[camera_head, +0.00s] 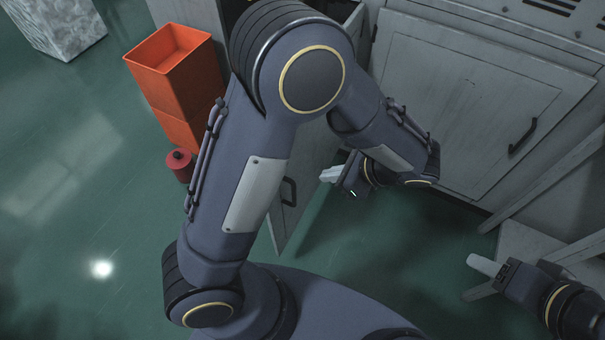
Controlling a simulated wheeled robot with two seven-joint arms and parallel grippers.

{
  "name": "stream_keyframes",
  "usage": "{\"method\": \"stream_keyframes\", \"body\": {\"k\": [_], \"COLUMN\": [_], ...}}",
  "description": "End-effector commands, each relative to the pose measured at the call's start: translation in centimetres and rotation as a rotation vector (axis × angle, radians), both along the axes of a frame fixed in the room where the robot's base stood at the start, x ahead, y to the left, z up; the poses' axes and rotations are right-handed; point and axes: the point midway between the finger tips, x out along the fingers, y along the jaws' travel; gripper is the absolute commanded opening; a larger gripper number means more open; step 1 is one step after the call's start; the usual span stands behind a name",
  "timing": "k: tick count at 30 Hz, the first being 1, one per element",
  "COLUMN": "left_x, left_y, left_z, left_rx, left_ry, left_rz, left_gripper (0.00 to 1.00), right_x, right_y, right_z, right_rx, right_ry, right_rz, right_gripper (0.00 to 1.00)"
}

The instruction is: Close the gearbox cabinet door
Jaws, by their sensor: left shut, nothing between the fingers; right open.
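The cabinet door (283,226) stands open, swung out toward me from the grey cabinet, with a black handle (289,192) near its outer end. My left arm hides much of its upper part and its hinge side. My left gripper (326,174) is shut and empty. In the picture it is just right of the open door; I cannot tell whether it touches it. My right gripper (474,279) is open and empty at the lower right, well away from the door.
A closed grey cabinet door (475,95) with a black handle (523,135) is at the right. An orange bin (168,65) and a red canister (180,164) stand left of my arm. A grey slanted frame (550,180) is near my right gripper. The green floor (80,220) at left is clear.

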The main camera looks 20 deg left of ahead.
Motion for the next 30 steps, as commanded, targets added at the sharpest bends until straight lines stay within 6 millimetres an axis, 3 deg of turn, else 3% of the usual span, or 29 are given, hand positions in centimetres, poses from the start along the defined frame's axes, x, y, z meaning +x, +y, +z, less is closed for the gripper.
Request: {"method": "stream_keyframes", "body": {"k": [5, 18, 24, 30], "left_x": [0.1, 0.3, 0.5, 0.6], "left_y": [1.0, 7.5, 10.2, 11.0], "left_z": [-1.2, -7.4, -7.1, -7.1], "left_rx": [0.009, 0.006, 0.005, 0.004], "left_ry": [0.003, 0.005, 0.002, 0.002], "left_rz": [-0.005, -0.002, -0.002, -0.004], "left_gripper": [0.0, 0.0, 0.0, 0.0], "right_x": [0.0, 0.0, 0.0, 0.0], "right_y": [0.0, 0.0, 0.0, 0.0], "right_z": [-0.2, -1.2, -1.0, -0.9], "right_rx": [0.0, 0.0, 0.0, 0.0], "right_ry": [0.0, 0.0, 0.0, 0.0], "right_rz": [0.0, 0.0, 0.0, 0.0], "right_gripper": [0.54, 0.54, 0.54, 0.54]}}
